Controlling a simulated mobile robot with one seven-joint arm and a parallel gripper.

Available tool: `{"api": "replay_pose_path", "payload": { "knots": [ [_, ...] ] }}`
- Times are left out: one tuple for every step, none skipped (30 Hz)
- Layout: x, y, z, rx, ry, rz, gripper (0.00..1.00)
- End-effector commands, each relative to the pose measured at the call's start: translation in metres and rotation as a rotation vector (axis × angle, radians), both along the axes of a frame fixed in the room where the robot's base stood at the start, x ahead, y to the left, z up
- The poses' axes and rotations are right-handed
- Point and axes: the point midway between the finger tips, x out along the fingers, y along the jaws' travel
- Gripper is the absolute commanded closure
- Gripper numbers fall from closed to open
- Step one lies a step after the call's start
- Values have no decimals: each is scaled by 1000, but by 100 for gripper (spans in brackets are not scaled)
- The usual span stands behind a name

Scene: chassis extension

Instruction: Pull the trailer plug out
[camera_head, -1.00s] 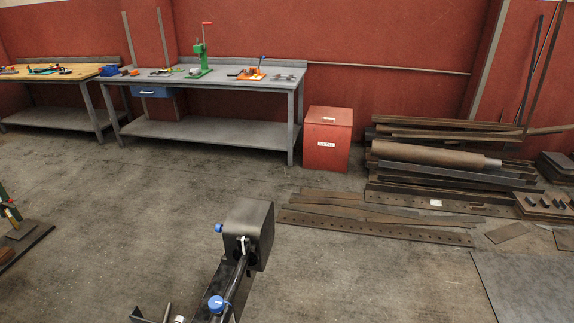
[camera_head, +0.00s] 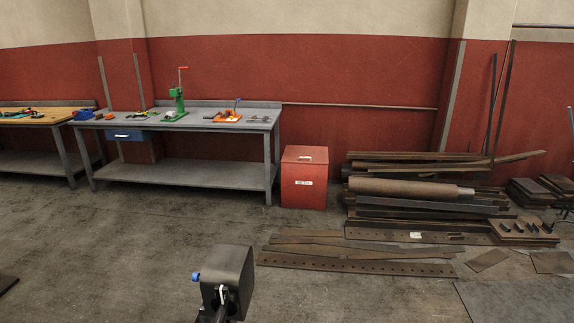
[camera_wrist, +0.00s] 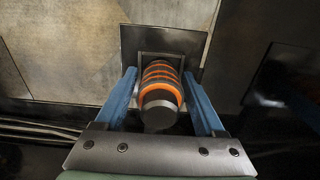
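The trailer plug (camera_wrist: 161,86) shows in the wrist view as a dark cylinder with orange rings. Its far end meets a dark square plate or socket (camera_wrist: 185,42); whether it is fully seated cannot be seen. My gripper (camera_wrist: 161,78) has its two blue fingers on either side of the plug, one left and one right. The fingers lie very close to the plug's sides; whether they press on it cannot be told. The plug and my gripper's fingers are not seen in the head view.
The plate is set against a light grey panel (camera_wrist: 65,50). Dark cables or bars (camera_wrist: 40,128) run at the lower left. In the head view, a workbench (camera_head: 180,175), a red box (camera_head: 304,180) and stacked steel (camera_head: 400,190) stand near the wall. Some floor (camera_head: 110,250) is clear.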

Motion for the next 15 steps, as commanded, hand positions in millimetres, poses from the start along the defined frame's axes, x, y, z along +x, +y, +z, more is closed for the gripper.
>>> {"api": "replay_pose_path", "payload": {
  "knots": [
    [0,0,0,0,0,0,56],
    [0,0,0,0,0,0,62],
    [0,0,0,0,0,0,69],
    [0,0,0,0,0,0,74],
    [0,0,0,0,0,0,80],
    [0,0,0,0,0,0,87],
    [0,0,0,0,0,0,92],
    [0,0,0,0,0,0,98],
    [0,0,0,0,0,0,100],
    [0,0,0,0,0,0,100],
    [0,0,0,0,0,0,100],
    [0,0,0,0,0,0,25],
    [0,0,0,1,0,0,20],
    [0,0,0,1,0,0,15],
    [0,0,0,1,0,0,7]
  ]
}}
